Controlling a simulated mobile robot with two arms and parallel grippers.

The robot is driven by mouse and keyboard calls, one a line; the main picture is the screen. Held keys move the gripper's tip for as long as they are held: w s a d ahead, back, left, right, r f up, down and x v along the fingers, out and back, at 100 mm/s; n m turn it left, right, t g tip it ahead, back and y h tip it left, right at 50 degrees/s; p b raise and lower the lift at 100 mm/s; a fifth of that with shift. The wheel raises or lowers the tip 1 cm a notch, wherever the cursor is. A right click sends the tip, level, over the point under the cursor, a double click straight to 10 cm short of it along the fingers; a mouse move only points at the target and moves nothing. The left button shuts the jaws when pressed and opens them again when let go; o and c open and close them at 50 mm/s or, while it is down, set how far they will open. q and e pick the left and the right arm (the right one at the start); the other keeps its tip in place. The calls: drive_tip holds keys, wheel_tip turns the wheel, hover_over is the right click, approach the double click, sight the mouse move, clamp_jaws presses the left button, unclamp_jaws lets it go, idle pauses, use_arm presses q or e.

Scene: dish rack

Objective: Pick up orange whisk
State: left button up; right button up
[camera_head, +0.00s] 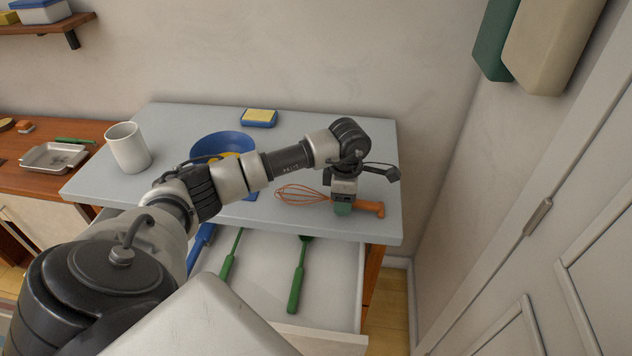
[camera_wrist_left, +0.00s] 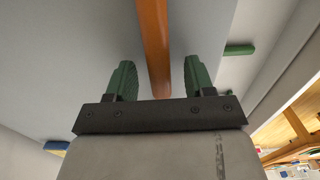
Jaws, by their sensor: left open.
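The orange whisk (camera_head: 304,195) lies on the grey countertop, with its wire head to the left and its orange handle to the right. My left gripper (camera_head: 343,208) is right over the handle and hides part of it. In the left wrist view the green fingers of my left gripper (camera_wrist_left: 157,80) are open, with the orange whisk handle (camera_wrist_left: 154,40) running between them. There is a gap on each side of the handle there. My right gripper is not in view.
A blue bowl (camera_head: 222,143), a white cup (camera_head: 127,148) and a blue-yellow sponge (camera_head: 259,118) stand on the countertop (camera_head: 310,125). Below, an open drawer (camera_head: 335,270) holds green-handled utensils (camera_head: 297,280). A wall rises behind and at the right.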

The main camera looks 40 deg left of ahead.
use_arm(q)
drive_tip(key=shift+f, duration=0.2)
clamp_jaws()
drive_tip(key=shift+r, duration=0.1)
drive_tip(key=shift+r, duration=0.45)
wheel_tip(320, 180, up, 3)
drive_tip(key=shift+w+f+b, duration=0.1)
drive_tip(key=shift+f+b, duration=0.1)
drive_tip(key=shift+b, duration=0.5)
drive_tip(key=s+d+r+b, duration=0.2)
drive_tip(key=s+d+r, duration=0.5)
drive_tip(key=d, duration=0.2)
drive_tip(key=shift+d+r, duration=0.2)
drive_tip(key=shift+r, duration=0.05)
